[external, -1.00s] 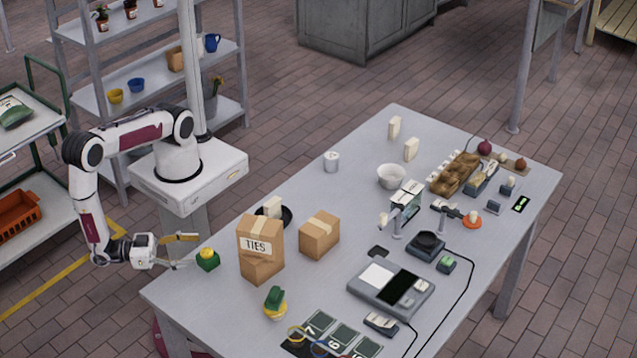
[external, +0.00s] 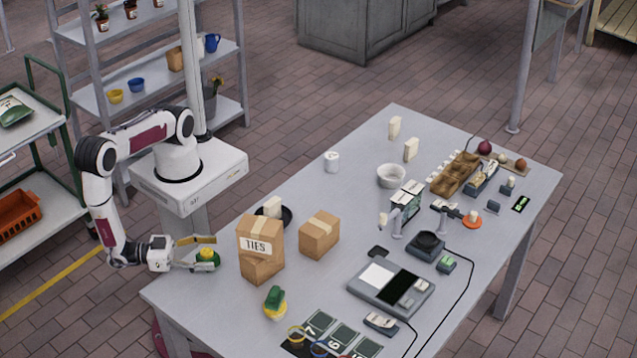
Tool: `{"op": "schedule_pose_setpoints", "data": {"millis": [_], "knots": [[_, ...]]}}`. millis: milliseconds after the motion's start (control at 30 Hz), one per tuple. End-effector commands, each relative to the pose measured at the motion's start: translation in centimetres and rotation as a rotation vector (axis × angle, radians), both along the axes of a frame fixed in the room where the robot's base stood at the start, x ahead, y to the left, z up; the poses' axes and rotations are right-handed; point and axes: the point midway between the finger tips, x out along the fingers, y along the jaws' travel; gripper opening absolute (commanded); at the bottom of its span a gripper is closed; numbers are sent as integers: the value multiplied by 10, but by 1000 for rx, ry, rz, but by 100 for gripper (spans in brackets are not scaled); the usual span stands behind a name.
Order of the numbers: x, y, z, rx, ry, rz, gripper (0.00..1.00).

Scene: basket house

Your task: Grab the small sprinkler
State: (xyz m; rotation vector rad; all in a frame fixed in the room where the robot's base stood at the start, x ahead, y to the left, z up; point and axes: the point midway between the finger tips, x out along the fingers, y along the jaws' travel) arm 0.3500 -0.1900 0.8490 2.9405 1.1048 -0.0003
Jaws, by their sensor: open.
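A small green block-like item with a yellow top (external: 207,256) stands at the table's left edge. A second, larger green and yellow item (external: 275,302) stands nearer the front, with green on top and yellow below. I cannot tell for sure which one is the small sprinkler. My gripper (external: 212,254) is open and level at the left edge. Its fingers lie on either side of the smaller item, one behind it and one in front, partly covering it. Contact between fingers and item cannot be made out.
The brown TIES box (external: 260,240) stands just right of my gripper, with another carton (external: 319,235) beyond it. A dark pan (external: 287,216) is behind them. A grey device (external: 391,291) and numbered mats (external: 340,335) lie to the right.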

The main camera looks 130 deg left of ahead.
Motion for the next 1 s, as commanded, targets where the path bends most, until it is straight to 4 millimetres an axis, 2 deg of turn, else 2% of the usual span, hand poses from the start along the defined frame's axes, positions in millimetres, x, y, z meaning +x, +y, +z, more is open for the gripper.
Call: {"op": "schedule_pose_setpoints", "data": {"millis": [300, 467, 1000], "knots": [[0, 0, 0, 0, 0, 0, 66], [0, 0, 0, 0, 0, 0, 25], [0, 0, 5, 0, 0, 0, 25]]}}
